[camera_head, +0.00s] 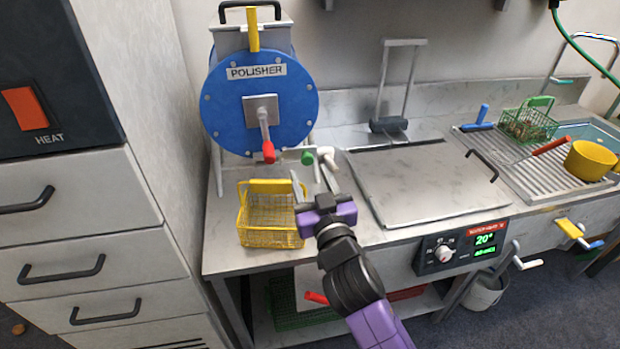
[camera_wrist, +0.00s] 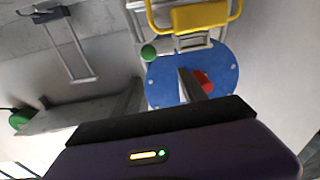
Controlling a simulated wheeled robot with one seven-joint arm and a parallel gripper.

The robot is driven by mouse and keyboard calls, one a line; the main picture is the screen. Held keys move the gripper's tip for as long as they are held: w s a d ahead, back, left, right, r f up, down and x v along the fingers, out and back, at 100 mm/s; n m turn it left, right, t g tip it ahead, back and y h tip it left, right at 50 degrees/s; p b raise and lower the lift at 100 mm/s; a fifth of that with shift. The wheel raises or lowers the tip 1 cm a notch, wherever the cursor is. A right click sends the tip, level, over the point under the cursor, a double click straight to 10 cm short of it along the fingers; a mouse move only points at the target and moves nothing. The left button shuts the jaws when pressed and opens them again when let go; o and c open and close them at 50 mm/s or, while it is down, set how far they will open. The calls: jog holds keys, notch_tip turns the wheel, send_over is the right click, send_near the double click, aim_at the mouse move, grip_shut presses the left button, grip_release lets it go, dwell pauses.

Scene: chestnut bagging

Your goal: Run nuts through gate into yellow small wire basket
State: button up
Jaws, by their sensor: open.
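The yellow small wire basket (camera_head: 270,228) stands upright on the counter below the blue polisher drum (camera_head: 225,110); no nuts can be made out in it. Its yellow handle shows at the top of the upside-down wrist view (camera_wrist: 200,17). A green knob (camera_head: 307,157) and a white handle sit at the polisher's lower right; which belongs to the gate I cannot tell. The green knob also shows in the wrist view (camera_wrist: 148,53). My gripper (camera_head: 314,182) is open and empty, just right of the basket and below the knob. Any nuts inside the drum are hidden.
A red-tipped crank (camera_head: 266,140) is on the drum's front. A flat metal lid (camera_head: 420,180) lies right of my gripper. A green wire basket (camera_head: 528,124) with brown contents and a yellow pot (camera_head: 590,160) stand at the far right. Drawers (camera_head: 80,240) are at left.

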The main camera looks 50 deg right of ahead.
aim_at(308, 160)
jog(key=shift+m+g, duration=0.5)
jog(key=shift+m, duration=0.2)
jog(key=w+d, duration=0.1)
jog(key=w+d+f+p, duration=0.1)
jog(key=d, duration=0.1)
jog(key=w+d+p, duration=0.1)
jog(key=w, duration=0.1)
jog(key=shift+w+d+f, duration=0.1)
jog(key=shift+d+f, duration=0.05)
jog(key=shift+f, duration=0.2)
jog(key=shift+w+d+f, duration=0.1)
jog(key=shift+w+d, duration=0.3)
jog(key=shift+w, duration=0.2)
grip_shut()
